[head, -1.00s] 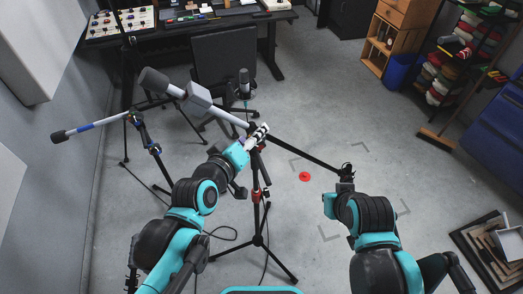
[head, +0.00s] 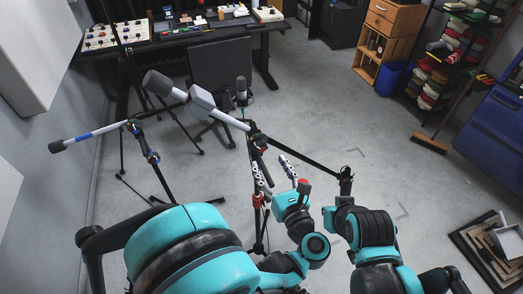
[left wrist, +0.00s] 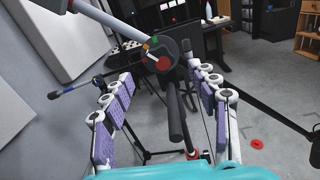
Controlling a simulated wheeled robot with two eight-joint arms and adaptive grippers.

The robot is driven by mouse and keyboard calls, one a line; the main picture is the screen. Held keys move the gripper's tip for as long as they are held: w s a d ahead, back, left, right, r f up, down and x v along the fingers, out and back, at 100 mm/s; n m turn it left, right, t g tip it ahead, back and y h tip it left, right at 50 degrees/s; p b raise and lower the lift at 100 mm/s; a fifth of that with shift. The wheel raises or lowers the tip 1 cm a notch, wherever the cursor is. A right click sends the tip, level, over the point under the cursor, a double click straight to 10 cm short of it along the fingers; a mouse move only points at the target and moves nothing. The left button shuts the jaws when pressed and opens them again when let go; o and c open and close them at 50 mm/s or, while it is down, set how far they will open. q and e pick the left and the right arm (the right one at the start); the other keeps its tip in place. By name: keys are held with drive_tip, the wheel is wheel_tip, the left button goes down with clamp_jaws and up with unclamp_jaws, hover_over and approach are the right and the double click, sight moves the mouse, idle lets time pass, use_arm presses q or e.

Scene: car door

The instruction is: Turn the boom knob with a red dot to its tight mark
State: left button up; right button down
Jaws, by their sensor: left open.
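The boom knob (left wrist: 163,55) is a dark round part with a red dot, at the boom joint on a stand. Small green and orange marks show near its upper left rim in the left wrist view; which is the tight mark I cannot tell. In the head view the joint (head: 254,132) is small and the dot cannot be made out. My left gripper (head: 273,168) is open and empty, below and right of the joint. In the left wrist view its fingers (left wrist: 160,78) lie either side of the knob's line, short of it. My right gripper (head: 345,178) is by the dark boom bar's end; its jaws are unclear.
The grey boom (head: 225,117) reaches up left; its dark bar (head: 305,156) runs right. Another stand with a blue-banded microphone (head: 90,135) is at left. A chair (head: 222,72) and desk (head: 180,38) stand behind. Open floor is right of the stand.

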sight(261, 148)
use_arm(q)
drive_tip(key=b+x, duration=0.1)
drive_tip(key=x, duration=0.6)
drive_tip(key=c, duration=1.2)
